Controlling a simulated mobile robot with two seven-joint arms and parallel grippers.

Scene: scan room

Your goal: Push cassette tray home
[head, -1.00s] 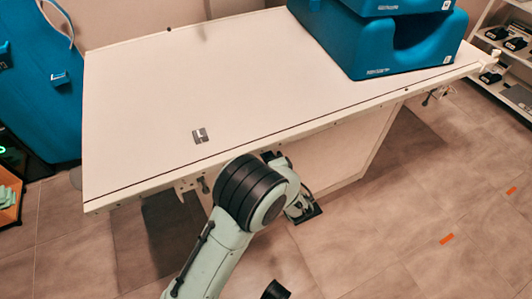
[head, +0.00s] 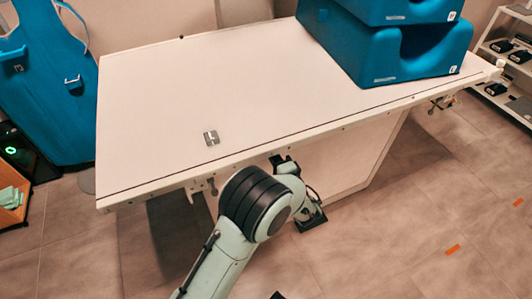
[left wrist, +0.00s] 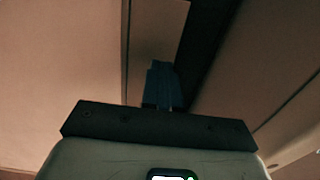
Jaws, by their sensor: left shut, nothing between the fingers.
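My left arm reaches up from the bottom of the head view, and its wrist end is low beside the table's near edge. The fingers cannot be made out there. In the left wrist view my left gripper (left wrist: 163,85) shows as small bluish fingers, shut with nothing between them. They point at a dark gap between pale panels (left wrist: 75,60); I cannot tell whether they touch anything. I cannot pick out the cassette tray for certain in either view. The white table (head: 150,120) has fittings under its near edge. My right gripper is not in view.
Blue foam blocks (head: 410,62) are stacked at the table's back right. A small metal plate (head: 211,138) lies on the otherwise clear near top. A blue apron (head: 50,110) hangs at left. A shelf (head: 505,60) stands at right. The floor at lower right is open.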

